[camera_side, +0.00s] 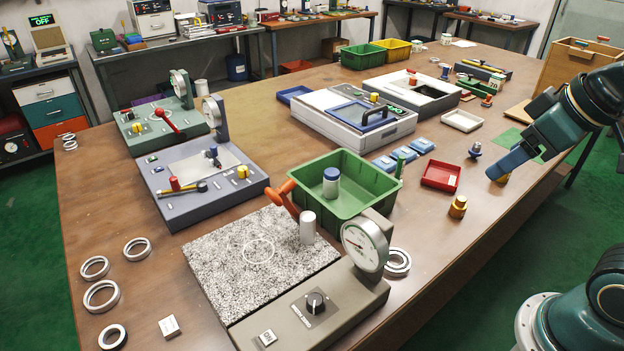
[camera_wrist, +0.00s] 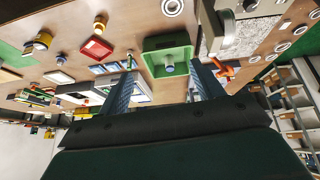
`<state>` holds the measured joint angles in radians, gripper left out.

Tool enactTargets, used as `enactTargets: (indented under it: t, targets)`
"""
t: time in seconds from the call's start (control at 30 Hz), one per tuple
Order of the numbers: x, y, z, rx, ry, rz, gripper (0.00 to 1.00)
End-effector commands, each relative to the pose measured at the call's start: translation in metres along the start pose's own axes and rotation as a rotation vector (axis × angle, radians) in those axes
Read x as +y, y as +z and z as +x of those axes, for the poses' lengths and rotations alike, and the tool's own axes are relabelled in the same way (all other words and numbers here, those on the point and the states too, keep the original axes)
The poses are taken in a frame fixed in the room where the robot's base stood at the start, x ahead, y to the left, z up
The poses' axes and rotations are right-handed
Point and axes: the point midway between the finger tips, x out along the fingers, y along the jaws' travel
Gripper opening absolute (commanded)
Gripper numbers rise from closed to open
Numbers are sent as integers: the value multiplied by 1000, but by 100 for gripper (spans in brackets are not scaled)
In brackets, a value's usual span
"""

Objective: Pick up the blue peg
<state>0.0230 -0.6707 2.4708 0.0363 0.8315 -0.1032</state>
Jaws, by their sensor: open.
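A white cylinder with a blue top (camera_side: 331,182) stands upright inside the green bin (camera_side: 365,203); it is the clearest blue peg-like thing in view. It also shows in the wrist view (camera_wrist: 169,66), in the green bin (camera_wrist: 168,44). A smaller blue-grey knob-shaped piece (camera_side: 475,150) stands on the table farther right. My gripper (camera_side: 493,174) is above the right side of the table, well to the right of the bin. In the wrist view its two blue fingers (camera_wrist: 162,70) are spread apart, with nothing between them.
A dial gauge (camera_side: 364,246) and grey cylinder (camera_side: 307,227) stand near the bin. Several metal rings (camera_side: 101,296) lie at the left.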

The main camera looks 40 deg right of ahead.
Motion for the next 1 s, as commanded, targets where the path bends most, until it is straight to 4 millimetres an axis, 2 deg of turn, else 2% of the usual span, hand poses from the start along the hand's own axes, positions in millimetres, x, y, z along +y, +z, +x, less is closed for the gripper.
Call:
enactTargets:
  t: [0.27, 0.5, 0.7, 1.0]
  targets:
    - [38, -48, 30, 12, 105, -140, 66]
    - [81, -85, 62, -1, 220, -294, 66]
    - [121, -108, 91, -38, 320, -437, 66]
    - [185, -129, 139, -141, 463, -675, 66]
